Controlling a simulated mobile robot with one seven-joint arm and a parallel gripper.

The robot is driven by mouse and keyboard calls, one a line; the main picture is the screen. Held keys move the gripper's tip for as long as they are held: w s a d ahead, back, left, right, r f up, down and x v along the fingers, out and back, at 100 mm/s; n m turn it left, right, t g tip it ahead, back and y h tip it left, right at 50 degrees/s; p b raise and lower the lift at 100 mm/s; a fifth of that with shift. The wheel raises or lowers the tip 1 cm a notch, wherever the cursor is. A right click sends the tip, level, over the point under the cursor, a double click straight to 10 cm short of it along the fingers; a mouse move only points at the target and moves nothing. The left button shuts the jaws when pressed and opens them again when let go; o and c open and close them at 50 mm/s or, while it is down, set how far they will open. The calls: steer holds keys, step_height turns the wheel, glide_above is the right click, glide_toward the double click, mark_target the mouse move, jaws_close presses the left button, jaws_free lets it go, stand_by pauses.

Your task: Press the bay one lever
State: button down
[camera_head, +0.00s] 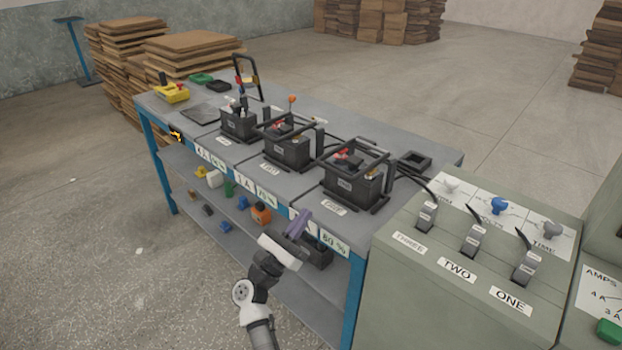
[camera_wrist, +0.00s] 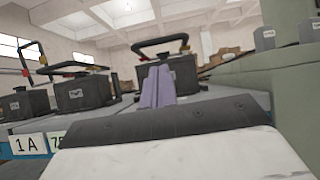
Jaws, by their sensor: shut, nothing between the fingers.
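The bay one lever (camera_head: 526,262) is a grey lever with a dark handle on the sloped green-grey cabinet at the right, above the label ONE (camera_head: 510,299). Its handle tilts up and to the left. The levers for TWO (camera_head: 473,239) and THREE (camera_head: 427,212) stand left of it in a row. My gripper (camera_head: 301,222), with purple fingers, is in front of the bench's front edge, well left of the levers and touching none of them. In the wrist view the fingers (camera_wrist: 157,86) are together and empty, in front of a battery.
The blue-legged bench (camera_head: 210,150) holds several black batteries (camera_head: 355,180) with raised frames and cables. The cabinet's left side (camera_head: 385,280) stands close to the bench's right end. A green button (camera_head: 608,332) is at the lower right.

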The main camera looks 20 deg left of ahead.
steer(key=shift+w+f, duration=0.1)
steer(key=shift+f, duration=0.15)
steer(key=p+x, duration=0.3)
steer(key=x, duration=0.6)
steer(key=shift+r+p, duration=0.15)
steer(key=shift+p, duration=0.2)
steer(key=shift+w+d+r, duration=0.1)
steer(key=shift+w+d, duration=0.05)
steer(key=shift+w, duration=0.25)
steer(key=shift+r, duration=0.15)
